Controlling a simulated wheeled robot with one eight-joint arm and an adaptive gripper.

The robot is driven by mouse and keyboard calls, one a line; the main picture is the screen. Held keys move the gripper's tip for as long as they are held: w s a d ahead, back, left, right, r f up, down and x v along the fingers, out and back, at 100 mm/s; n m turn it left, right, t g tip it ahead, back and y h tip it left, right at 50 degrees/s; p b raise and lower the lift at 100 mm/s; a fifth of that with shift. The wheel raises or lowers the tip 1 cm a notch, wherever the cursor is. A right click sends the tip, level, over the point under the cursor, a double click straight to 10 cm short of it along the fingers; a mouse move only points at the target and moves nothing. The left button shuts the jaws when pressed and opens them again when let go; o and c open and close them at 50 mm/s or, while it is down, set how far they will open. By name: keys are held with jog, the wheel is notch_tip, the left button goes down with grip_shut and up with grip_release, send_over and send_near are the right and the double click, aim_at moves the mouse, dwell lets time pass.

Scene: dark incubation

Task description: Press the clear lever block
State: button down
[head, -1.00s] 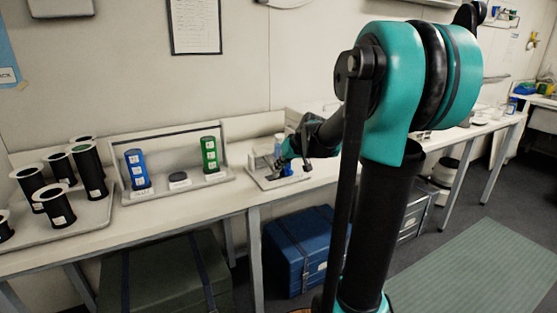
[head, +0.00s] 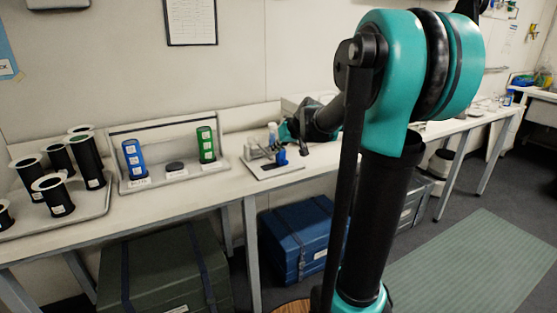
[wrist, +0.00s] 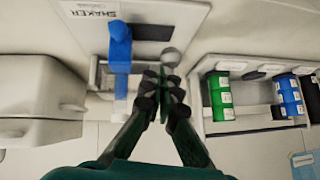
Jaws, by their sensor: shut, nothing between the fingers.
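The shaker station is a pale plate (wrist: 185,12) marked SHAKER, with an upright blue lever-like part (wrist: 120,50) and a dark rectangle. The plate also shows in the head view (head: 275,172), with the blue part (head: 281,157) on it. Beside the blue part, a small round grey knob (wrist: 171,57) shows in the wrist view. I cannot tell for sure which part is the clear lever block. My gripper (wrist: 165,80) is shut and empty, its tips close to the knob and right of the blue part. Contact cannot be told. In the head view my gripper (head: 286,132) is behind the blue part.
A rack (head: 150,184) with a blue block (head: 134,160), a green block (head: 206,145) and a dark puck (head: 175,166) stands to the left. Several black spools (head: 88,160) stand farther left. A pale box (wrist: 40,98) is left in the wrist view.

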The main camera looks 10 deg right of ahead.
jog(key=v, duration=1)
jog(key=shift+w, duration=0.1)
dwell(0.4)
